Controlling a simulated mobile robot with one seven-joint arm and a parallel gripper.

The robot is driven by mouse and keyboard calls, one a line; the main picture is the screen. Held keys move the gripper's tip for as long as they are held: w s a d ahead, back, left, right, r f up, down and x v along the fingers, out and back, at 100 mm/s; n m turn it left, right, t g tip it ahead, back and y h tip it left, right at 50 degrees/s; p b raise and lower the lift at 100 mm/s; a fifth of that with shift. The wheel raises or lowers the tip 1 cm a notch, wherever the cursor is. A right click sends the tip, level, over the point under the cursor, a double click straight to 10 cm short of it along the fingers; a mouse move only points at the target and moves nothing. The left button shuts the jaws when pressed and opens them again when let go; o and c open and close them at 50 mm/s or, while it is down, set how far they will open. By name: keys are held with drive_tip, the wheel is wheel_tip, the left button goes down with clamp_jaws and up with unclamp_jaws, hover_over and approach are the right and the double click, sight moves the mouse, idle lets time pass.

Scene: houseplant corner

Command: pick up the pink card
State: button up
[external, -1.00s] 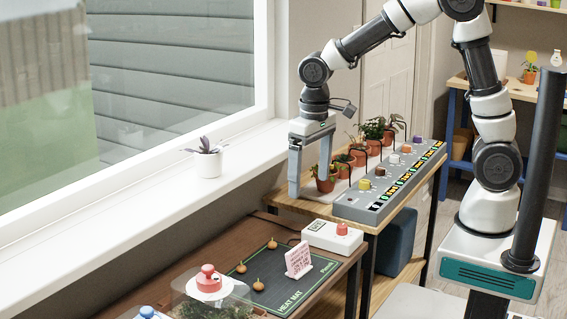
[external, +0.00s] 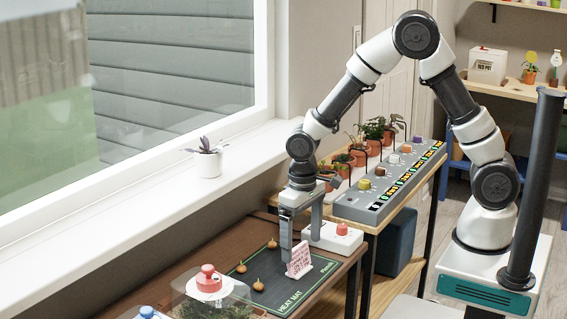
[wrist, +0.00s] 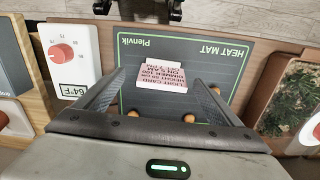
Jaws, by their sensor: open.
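The pink card (external: 299,260) stands upright on the dark heat mat (external: 318,272), with printed lines on its face. In the wrist view the pink card (wrist: 162,77) lies ahead, between the lines of my two fingers. My gripper (external: 300,248) is open and points down just above and behind the card. In the wrist view my gripper (wrist: 163,78) shows its two fingers spread wide, one on each side of the card. No contact with the card can be made out.
Several small brown bulbs (external: 258,284) lie on the mat, near my fingers. A white thermostat box with a red knob (external: 342,229) stands behind the mat. A clear-lidded tray with a red knob (external: 208,279) is at the front left. Potted plants and a grey panel (external: 378,196) stand behind.

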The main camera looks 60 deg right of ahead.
sight(299, 250)
drive_tip(key=f, duration=0.1)
drive_tip(key=f+b, duration=0.1)
drive_tip(key=f, duration=0.3)
drive_tip(key=shift+w+a+f, duration=0.1)
drive_tip(key=shift+w+a, duration=0.15)
drive_tip(key=c, duration=1.1)
